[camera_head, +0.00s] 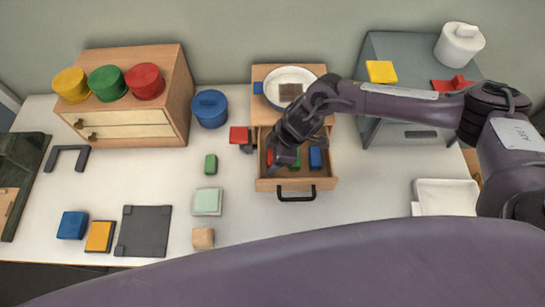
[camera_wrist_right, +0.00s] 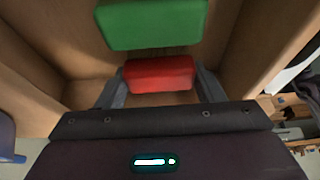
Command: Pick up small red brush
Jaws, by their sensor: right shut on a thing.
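The small red brush (camera_wrist_right: 160,74) is a red block between the two fingers of my right gripper (camera_wrist_right: 158,84) in the right wrist view. In the head view my right gripper (camera_head: 276,163) reaches down into the open drawer (camera_head: 325,183), and a bit of the red brush (camera_head: 269,156) shows at the drawer's left side. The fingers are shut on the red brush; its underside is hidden. My left gripper is not in view.
A green block (camera_wrist_right: 152,22) lies close beyond the red brush in the drawer. A blue block (camera_head: 315,158) lies to the right. Wooden drawer walls stand close around my gripper. A white plate (camera_head: 280,76) sits on the cabinet above. Several blocks lie on the table at left.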

